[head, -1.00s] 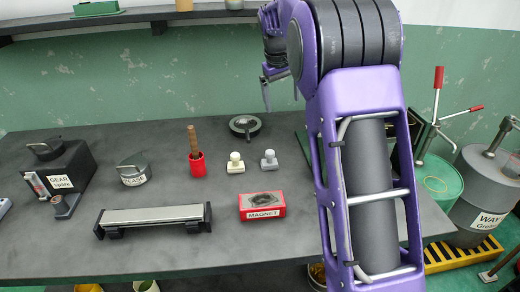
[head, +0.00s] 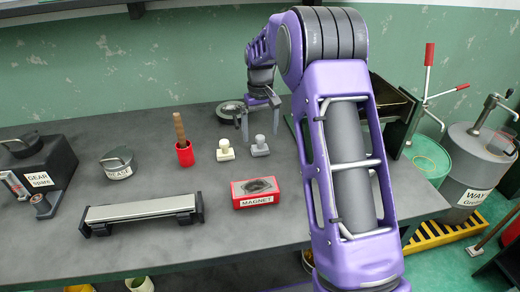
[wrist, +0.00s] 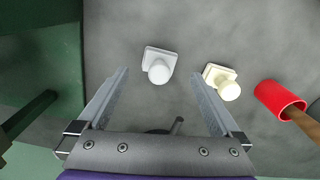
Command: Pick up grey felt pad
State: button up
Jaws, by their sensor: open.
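The grey felt pad (head: 260,147) is a small square block with a round knob on top, standing upright on the dark bench. In the wrist view the grey pad (wrist: 158,65) lies between and just beyond the fingertips. A similar cream pad (head: 225,151) stands to its left in the head view; in the wrist view the cream pad (wrist: 221,82) is on the right, by the right fingertip. My gripper (head: 260,131) is open and empty, its fingers pointing down at the grey pad. It also shows in the wrist view (wrist: 160,73). I see no contact; the exact height is unclear.
A red cup with a brown handle (head: 184,149) stands left of the pads. A red magnet box (head: 255,193) is in front. A round dark dish (head: 229,112) sits behind. A dark green tray (head: 393,101) is to the right. Bare bench lies between these.

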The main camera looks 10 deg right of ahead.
aim_at(260, 137)
jog(key=shift+w+f+b, duration=0.15)
jog(key=shift+f+b, duration=0.25)
jog(key=shift+f, duration=2.4)
jog(key=shift+c, duration=0.3)
jog(key=shift+r, duration=0.1)
jog(key=c, duration=1.4)
